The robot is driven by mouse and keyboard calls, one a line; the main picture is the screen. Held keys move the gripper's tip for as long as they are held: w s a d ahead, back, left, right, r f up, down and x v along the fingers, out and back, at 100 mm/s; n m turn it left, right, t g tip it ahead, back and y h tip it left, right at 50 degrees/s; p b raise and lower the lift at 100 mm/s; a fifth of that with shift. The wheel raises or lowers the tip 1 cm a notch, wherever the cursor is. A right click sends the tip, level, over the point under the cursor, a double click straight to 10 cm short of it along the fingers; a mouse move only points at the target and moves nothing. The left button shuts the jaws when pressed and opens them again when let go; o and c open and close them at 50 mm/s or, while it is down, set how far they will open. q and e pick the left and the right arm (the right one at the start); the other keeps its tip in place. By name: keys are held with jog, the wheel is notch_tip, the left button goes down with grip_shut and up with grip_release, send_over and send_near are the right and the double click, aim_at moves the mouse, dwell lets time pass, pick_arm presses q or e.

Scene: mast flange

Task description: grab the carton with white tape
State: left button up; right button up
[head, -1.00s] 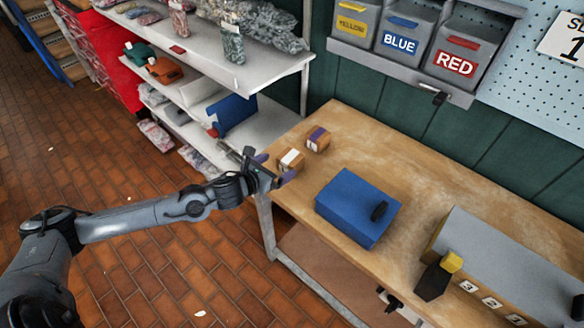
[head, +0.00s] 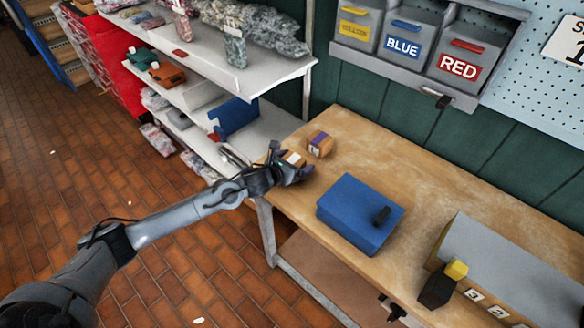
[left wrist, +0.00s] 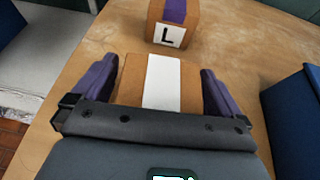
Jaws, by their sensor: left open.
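The carton with white tape (left wrist: 163,82) is a small brown box on the wooden table. In the left wrist view it lies between the two purple fingers of my left gripper (left wrist: 160,88), with a gap showing beside the fingers. In the head view my left gripper (head: 297,170) is at the table's left end and partly hides the white-taped carton (head: 293,158). My left gripper is open. A second carton with purple tape and an L label (left wrist: 172,22) stands just beyond; it also shows in the head view (head: 320,145). My right gripper is not in view.
A blue box (head: 360,213) with a black handle stands on the table (head: 420,170) to the right. A grey case (head: 500,265) is farther right. White shelves (head: 270,75) stand behind on the left. Labelled bins (head: 405,42) hang on the wall.

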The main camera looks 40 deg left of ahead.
pick_arm(q)
jog(key=c, duration=1.2)
jog(key=shift+r, duration=0.1)
